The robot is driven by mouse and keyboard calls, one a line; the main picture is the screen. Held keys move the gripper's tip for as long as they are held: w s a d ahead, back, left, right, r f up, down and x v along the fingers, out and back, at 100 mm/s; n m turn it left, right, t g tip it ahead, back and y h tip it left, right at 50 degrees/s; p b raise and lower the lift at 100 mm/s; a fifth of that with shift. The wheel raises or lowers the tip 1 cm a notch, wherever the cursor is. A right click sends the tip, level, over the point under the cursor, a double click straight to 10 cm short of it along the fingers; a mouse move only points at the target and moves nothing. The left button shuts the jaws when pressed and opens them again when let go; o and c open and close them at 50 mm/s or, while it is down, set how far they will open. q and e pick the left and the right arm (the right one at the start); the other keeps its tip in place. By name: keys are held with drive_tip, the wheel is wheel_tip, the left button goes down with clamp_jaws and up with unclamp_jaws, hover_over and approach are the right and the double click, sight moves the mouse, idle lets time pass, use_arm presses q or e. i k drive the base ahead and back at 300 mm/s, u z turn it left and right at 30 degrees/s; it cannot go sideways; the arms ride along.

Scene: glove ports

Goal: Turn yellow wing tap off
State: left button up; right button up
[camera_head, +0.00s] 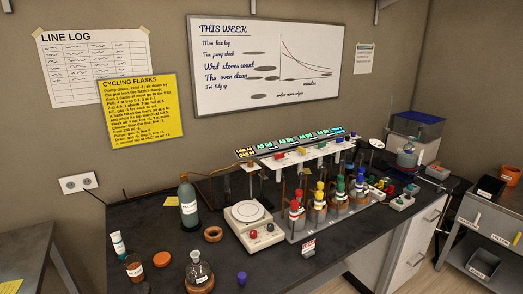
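A white rail (310,153) runs across the back of the bench with small coloured taps along it: red, yellow, green and blue. The yellow wing tap appears to be the small yellow piece (302,151) on this rail, second from the left; it is too small to tell how its wings are turned. Below the rail, a flask with a yellow top (320,190) stands between flasks with red and green tops. Neither of my grippers is in view.
A balance-like device (254,232) with a round plate stands left of the flasks. A dark bottle (188,205), a round flask (199,272) and several small items stand on the dark bench (150,218). A grey cart (482,250) is at the right.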

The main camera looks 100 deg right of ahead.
sight(302, 150)
drive_tip(key=i, duration=1)
drive_tip(key=z, duration=4.6)
drive_tip(key=i, duration=0.5)
drive_tip(key=z, duration=0.05)
